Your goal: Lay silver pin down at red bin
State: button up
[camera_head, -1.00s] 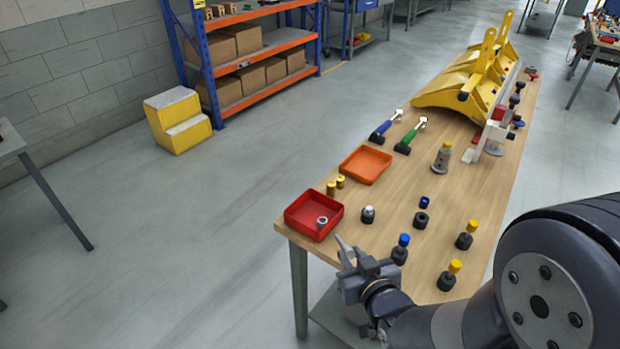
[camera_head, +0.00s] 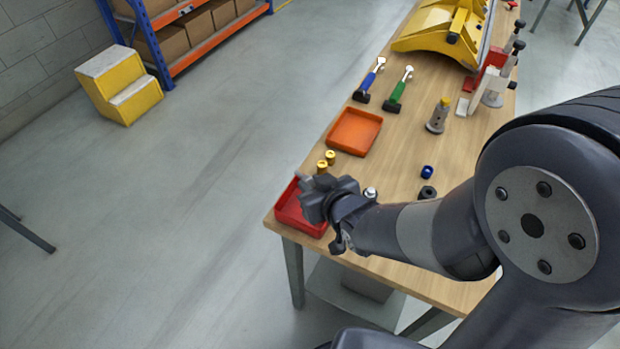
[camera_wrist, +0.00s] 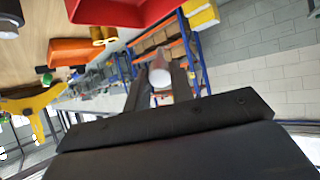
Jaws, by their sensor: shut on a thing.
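My gripper (camera_head: 305,182) is over the red bin (camera_head: 284,211) at the near left corner of the table and covers part of it. In the wrist view my gripper (camera_wrist: 160,82) is shut on the silver pin (camera_wrist: 161,77), whose pale round end shows between the two fingers. The red bin also shows at the top of the wrist view (camera_wrist: 120,15), apart from the pin. The inside of the bin is mostly hidden by my gripper in the head view.
Two brass pieces (camera_head: 326,161) stand just behind the red bin, close to my gripper. An orange tray (camera_head: 354,132) lies beyond them. A blue ring (camera_head: 427,172) and a dark ring (camera_head: 427,192) are to the right. Open floor lies left of the table.

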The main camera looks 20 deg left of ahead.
notch_tip(320, 180, down, 9)
jog(key=b, duration=1)
jog(key=o, duration=1)
jog(key=shift+o, duration=0.2)
jog(key=p+v, duration=0.2)
jog(key=v, duration=0.9)
jog(key=shift+w, duration=0.1)
